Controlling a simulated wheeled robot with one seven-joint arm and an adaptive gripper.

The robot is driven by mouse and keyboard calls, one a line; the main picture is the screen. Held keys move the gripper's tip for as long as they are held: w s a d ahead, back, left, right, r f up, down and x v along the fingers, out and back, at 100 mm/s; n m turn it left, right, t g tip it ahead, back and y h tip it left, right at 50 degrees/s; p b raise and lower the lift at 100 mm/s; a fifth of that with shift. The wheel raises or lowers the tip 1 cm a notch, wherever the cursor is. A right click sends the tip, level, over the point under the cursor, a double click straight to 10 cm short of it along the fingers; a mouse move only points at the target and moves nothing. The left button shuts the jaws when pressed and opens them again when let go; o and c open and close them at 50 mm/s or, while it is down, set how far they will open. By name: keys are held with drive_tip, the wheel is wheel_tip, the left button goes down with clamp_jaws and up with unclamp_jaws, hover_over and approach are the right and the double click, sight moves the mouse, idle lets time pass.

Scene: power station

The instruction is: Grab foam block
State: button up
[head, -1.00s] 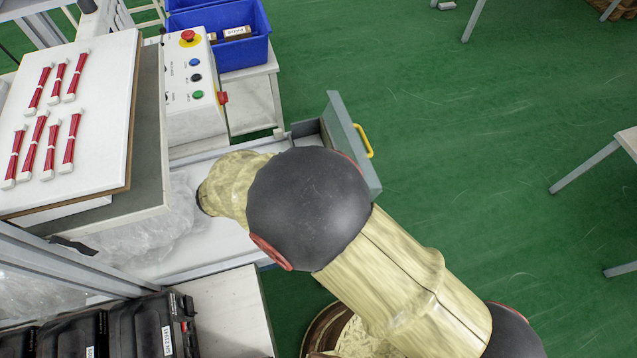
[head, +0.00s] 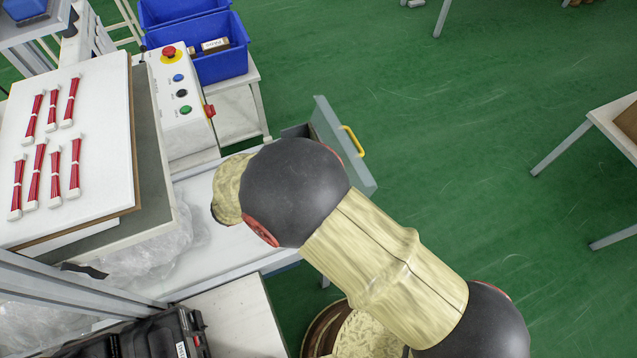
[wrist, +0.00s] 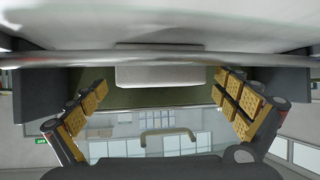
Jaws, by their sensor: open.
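My gripper (wrist: 165,104) is open in the wrist view, with tan ridged finger pads at left and right. A pale grey-white block (wrist: 165,66) shows between and beyond the fingers, near the picture's middle. It looks like the foam block, though the view is too plain to be certain. No finger visibly touches it. In the head view my arm hides the gripper, and I see no foam block there. An open grey drawer (head: 343,150) with a yellow handle (head: 352,141) juts from the workbench (head: 200,190), just behind my arm.
A white board (head: 100,165) with several red-and-white pieces stands at left. A control box (head: 180,105) with buttons and blue bins (head: 215,65) are behind it. Clear plastic wrap (head: 150,255) lies on the bench. Green floor (head: 470,120) is open at right.

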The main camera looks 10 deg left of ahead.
drive_tip(key=shift+w+d+f, duration=0.3)
drive_tip(key=shift+d, duration=0.1)
drive_tip(key=shift+c, duration=0.8)
drive_tip(key=c, duration=0.6)
